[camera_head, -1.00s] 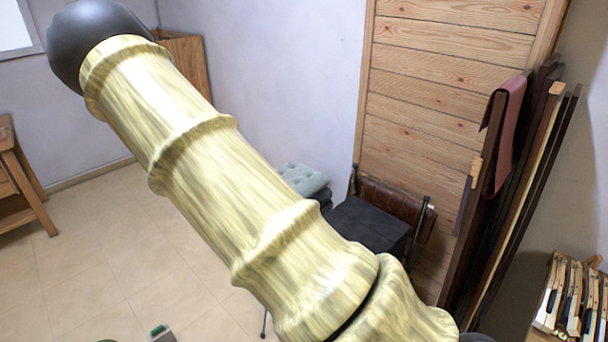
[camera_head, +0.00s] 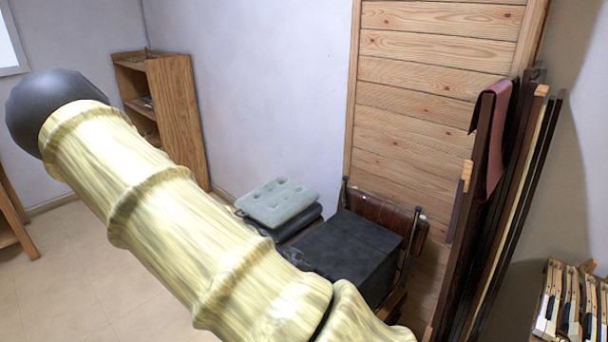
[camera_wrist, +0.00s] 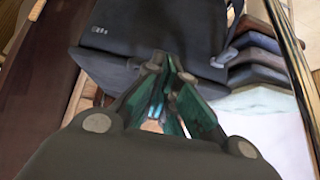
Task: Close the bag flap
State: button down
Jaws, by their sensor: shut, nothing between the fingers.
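A black bag (camera_head: 352,250) sits on a low seat by the wood-panelled wall, partly hidden behind my arm in the head view. In the wrist view the dark bag (camera_wrist: 130,25) fills the upper middle, with a small label at its left and a strap (camera_wrist: 235,45) at its right. I cannot tell clearly which part is the flap or how far it is open. My gripper (camera_wrist: 165,75) is shut and empty, its green-padded fingers overlapping the bag's near edge in the picture. Contact cannot be told. The fingers are outside the head view.
A stack of cushions (camera_head: 278,203) lies left of the bag. Tall dark boards (camera_head: 490,210) with a reddish cloth lean at the right, and piano keys (camera_head: 570,300) stand beyond them. A wooden cabinet (camera_head: 170,115) stands in the back corner. The tiled floor (camera_head: 85,280) at left is clear.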

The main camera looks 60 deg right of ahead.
dwell(0.4)
jog(key=w+a+r+p, duration=0.1)
jog(key=a+r+p, duration=0.3)
jog(key=a, duration=0.6)
jog(key=shift+w+a+r, duration=0.2)
jog(key=shift+a+r, duration=0.1)
jog(key=shift+r, duration=0.05)
dwell(0.4)
jog(key=shift+f, duration=0.1)
jog(key=s+a+f+n+y, duration=0.1)
jog(key=s+a+f+n, duration=0.3)
jog(key=s+f+n, duration=0.4)
jog(key=s+a+f+n+y, duration=0.2)
jog(key=a+f+n, duration=0.1)
jog(key=a, duration=0.4)
jog(key=s+a+f+n+y, duration=0.3)
jog(key=a+f+n, duration=0.1)
jog(key=a+f, duration=0.2)
jog(key=s+a+f+n+t+y, duration=0.1)
jog(key=s+a+f+n+y, duration=0.1)
jog(key=a, duration=0.5)
notch_tip(320, 180, down, 3)
jog(key=shift+s+a+n, duration=0.35)
jog(key=shift+s+n, duration=0.15)
jog(key=shift+n, duration=0.6)
